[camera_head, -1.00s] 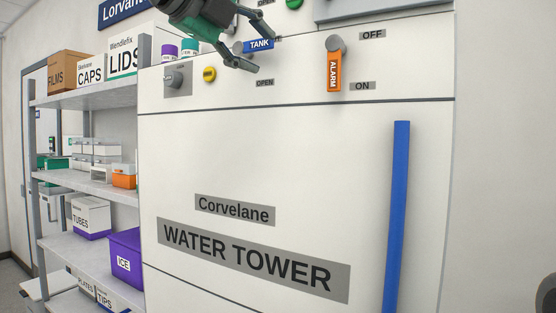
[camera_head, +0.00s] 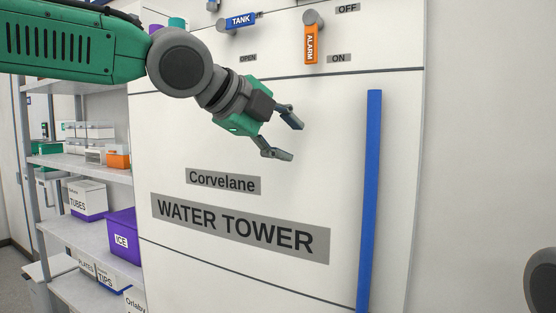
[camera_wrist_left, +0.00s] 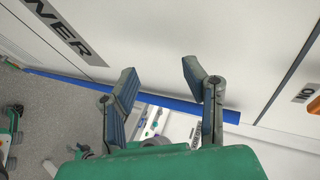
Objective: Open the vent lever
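No lever labelled VENT shows in either view. The white water tower panel (camera_head: 215,285) carries a blue TANK lever (camera_head: 240,20), lying nearly level, and an orange ALARM lever (camera_head: 310,48), hanging down towards ON. My left gripper (camera_head: 290,140) is open and empty in front of the panel, below the ALARM lever and left of the long blue bar. In the left wrist view my left gripper's fingers (camera_wrist_left: 160,80) are spread apart with nothing between them. My right gripper is out of view.
A long upright blue bar (camera_head: 370,200) runs down the panel's right side and also crosses the left wrist view (camera_wrist_left: 70,82). Shelves with boxes, including a purple ICE box (camera_head: 122,236), stand at the left.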

